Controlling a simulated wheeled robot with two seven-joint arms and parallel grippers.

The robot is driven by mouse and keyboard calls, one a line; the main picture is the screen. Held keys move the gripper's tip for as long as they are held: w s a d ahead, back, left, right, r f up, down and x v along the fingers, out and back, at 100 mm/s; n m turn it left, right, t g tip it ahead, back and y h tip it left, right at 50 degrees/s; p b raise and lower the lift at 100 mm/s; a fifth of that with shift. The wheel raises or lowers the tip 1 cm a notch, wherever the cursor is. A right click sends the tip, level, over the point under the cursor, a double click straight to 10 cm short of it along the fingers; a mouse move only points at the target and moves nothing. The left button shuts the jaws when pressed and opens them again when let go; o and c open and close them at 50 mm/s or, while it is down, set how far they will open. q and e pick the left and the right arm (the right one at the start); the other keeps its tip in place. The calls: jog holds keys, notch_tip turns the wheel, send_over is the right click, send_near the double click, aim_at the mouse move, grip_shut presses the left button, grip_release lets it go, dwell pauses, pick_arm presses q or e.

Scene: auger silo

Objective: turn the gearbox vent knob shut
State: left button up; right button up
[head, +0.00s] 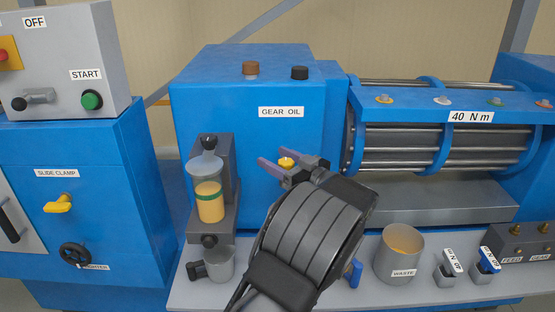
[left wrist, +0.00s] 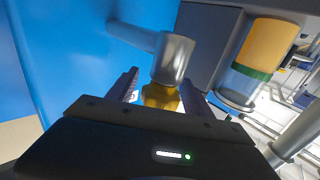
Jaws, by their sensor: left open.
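A small yellow knob (head: 286,162) shows on the front of the blue gearbox (head: 290,75), below the GEAR OIL label. In the left wrist view the yellow knob (left wrist: 160,97) sits at the end of a grey metal fitting (left wrist: 173,58) that comes out of the blue wall. My left gripper (head: 290,168) is open, with one finger on each side of the knob. I cannot tell whether either finger touches it. My gripper body hides part of the gearbox front. My right gripper is not in view.
A sight glass with amber oil (head: 209,203) stands close left of my gripper. A grey cup (head: 218,264) is below it. A WASTE can (head: 399,255) and small labelled blocks stand on the ledge at right.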

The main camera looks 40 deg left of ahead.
pick_arm(q)
jog(key=shift+c, duration=0.2)
grip_shut()
dwell(0.3)
